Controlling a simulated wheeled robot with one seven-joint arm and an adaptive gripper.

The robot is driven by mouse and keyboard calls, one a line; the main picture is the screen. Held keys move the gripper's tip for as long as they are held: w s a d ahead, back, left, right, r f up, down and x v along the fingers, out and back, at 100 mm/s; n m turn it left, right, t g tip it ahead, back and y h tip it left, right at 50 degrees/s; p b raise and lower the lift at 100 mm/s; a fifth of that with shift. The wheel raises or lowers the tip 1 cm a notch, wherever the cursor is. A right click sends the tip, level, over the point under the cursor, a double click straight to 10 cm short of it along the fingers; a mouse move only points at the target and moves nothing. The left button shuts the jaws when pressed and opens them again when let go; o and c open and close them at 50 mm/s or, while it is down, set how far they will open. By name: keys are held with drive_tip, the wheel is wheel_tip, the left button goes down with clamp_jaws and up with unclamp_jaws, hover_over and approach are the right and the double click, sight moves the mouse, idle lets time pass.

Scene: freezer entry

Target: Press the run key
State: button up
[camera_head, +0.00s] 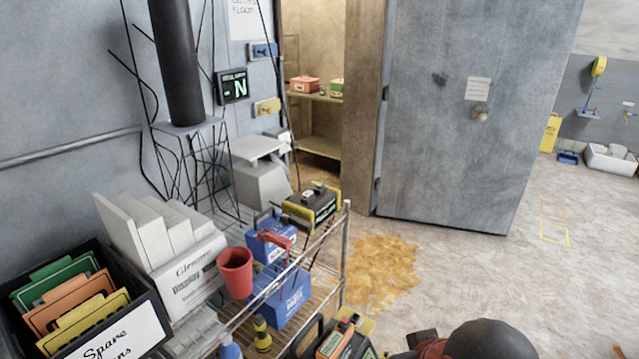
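No key with a readable "run" label shows. Candidate fittings are on the grey wall: a dark display (232,87) with green characters, a small blue box (263,51) above it to the right, and a yellow box (267,107) below. A yellow-and-black device (312,207) sits at the far end of the wire shelf. A device with an orange face (336,341) is cut off at the bottom edge. A dark rounded part at the bottom right seems to be my arm. My gripper's fingers are not visible.
The wire shelf (343,245) holds a black bin (148,300) of folders, a white box (190,275), a red cup (235,272) and blue boxes (285,297). A heavy grey door (450,150) stands open.

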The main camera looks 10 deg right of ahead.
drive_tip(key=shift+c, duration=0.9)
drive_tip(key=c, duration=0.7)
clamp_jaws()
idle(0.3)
